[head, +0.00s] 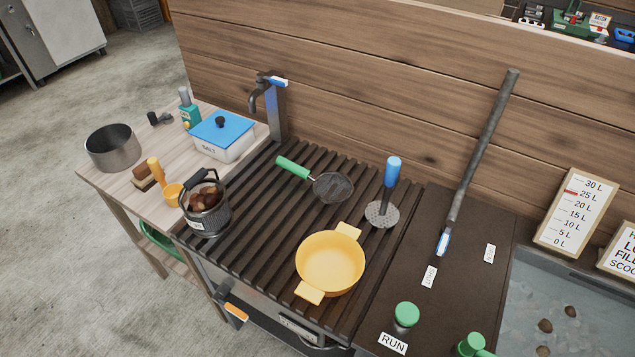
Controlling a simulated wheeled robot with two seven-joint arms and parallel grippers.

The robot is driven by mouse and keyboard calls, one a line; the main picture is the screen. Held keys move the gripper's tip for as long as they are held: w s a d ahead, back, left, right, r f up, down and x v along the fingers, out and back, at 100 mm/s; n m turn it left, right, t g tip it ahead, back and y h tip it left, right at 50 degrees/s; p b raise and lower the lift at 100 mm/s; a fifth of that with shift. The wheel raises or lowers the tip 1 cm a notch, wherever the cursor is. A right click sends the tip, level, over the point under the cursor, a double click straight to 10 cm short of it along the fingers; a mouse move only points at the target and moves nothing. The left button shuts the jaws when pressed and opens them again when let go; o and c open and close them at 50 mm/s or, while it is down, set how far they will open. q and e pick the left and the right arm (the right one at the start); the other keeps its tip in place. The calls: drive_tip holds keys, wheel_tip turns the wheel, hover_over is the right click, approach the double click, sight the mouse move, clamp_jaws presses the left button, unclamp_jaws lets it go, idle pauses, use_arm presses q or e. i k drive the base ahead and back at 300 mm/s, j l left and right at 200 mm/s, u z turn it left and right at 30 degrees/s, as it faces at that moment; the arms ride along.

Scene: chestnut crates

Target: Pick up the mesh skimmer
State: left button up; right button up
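The mesh skimmer (333,187) lies on the dark slatted rack (262,222), near the middle of the head view. It has a round dark mesh head and a green handle (293,168) that points up and left. Nothing covers it. A separate tool with an upright blue handle (392,172) and a perforated disc stands to its right. Neither my left nor my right gripper shows in the head view.
A yellow two-handled pot (330,263) stands in front of the skimmer. A dark basket of chestnuts (207,212) is to the left, and a tap (275,105) rises behind. A long grey lever (483,150) is at right. The slats around the skimmer are mostly clear.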

sight(327, 180)
drive_tip(key=z, duration=1.1)
drive_tip(key=j+z, duration=0.15)
drive_tip(key=j, duration=0.25)
drive_tip(key=k+j+z, duration=0.1)
drive_tip(key=j, duration=0.25)
drive_tip(key=k+j+z, duration=0.15)
drive_tip(key=j, duration=0.25)
drive_tip(key=k+j+z, duration=0.1)
drive_tip(key=j, duration=0.25)
drive_tip(key=k+j+z, duration=0.15)
drive_tip(key=j, duration=0.2)
drive_tip(key=k+j+z, duration=0.1)
drive_tip(key=j, duration=0.25)
drive_tip(key=k, duration=0.05)
